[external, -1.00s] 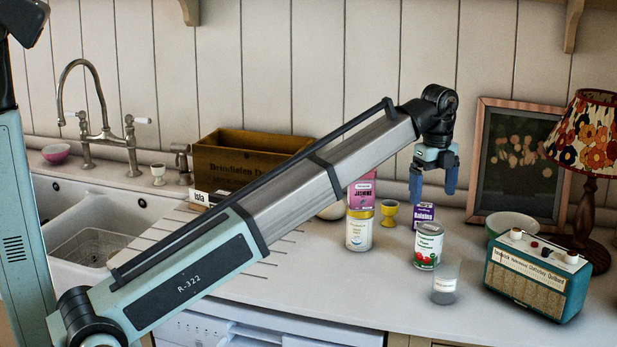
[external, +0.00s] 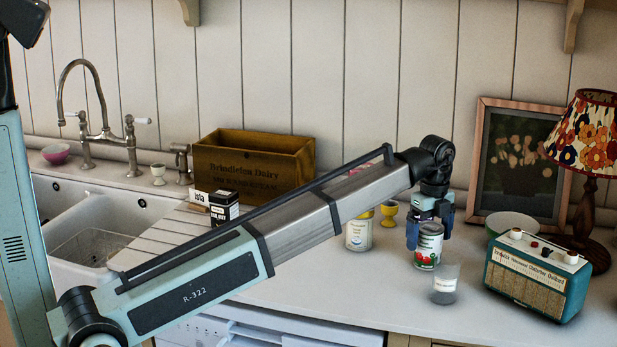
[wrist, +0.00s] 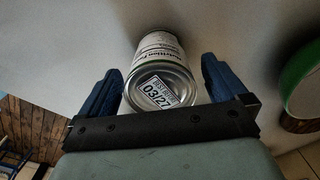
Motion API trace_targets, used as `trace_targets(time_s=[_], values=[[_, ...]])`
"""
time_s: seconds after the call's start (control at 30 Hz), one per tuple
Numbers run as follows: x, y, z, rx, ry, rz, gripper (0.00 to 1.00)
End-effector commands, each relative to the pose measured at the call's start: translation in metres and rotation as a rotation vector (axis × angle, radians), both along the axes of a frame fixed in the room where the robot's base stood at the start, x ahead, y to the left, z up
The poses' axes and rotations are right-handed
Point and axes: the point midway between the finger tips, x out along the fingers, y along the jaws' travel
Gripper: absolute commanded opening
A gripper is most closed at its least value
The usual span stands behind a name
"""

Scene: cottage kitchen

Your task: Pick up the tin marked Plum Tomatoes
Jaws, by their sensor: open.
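The tin marked Plum Tomatoes (external: 428,249) stands upright on the worktop, with a white label, green print and red tomatoes. My gripper (external: 430,236) is open and lowered over it, with one blue finger on each side of its upper part. In the wrist view the tin's lid (wrist: 163,88) carries a date sticker and lies between the open fingers (wrist: 162,85).
A glass (external: 445,284) stands close in front of the tin. A pale tin (external: 359,232) and a yellow egg cup (external: 389,213) stand to the left. A teal radio (external: 537,276) and a green bowl (external: 512,224) are to the right.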

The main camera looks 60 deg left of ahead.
Motion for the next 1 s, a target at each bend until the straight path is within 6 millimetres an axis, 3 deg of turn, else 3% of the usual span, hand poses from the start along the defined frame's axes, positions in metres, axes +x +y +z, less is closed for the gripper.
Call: trace_targets(time_s=[0.27, 1.0], values=[[0.0001, 0.0, -0.0028, 0.0, 0.0, 0.0, 0.97], [0.0001, 0.0, -0.0024, 0.0, 0.0, 0.0, 0.27]])
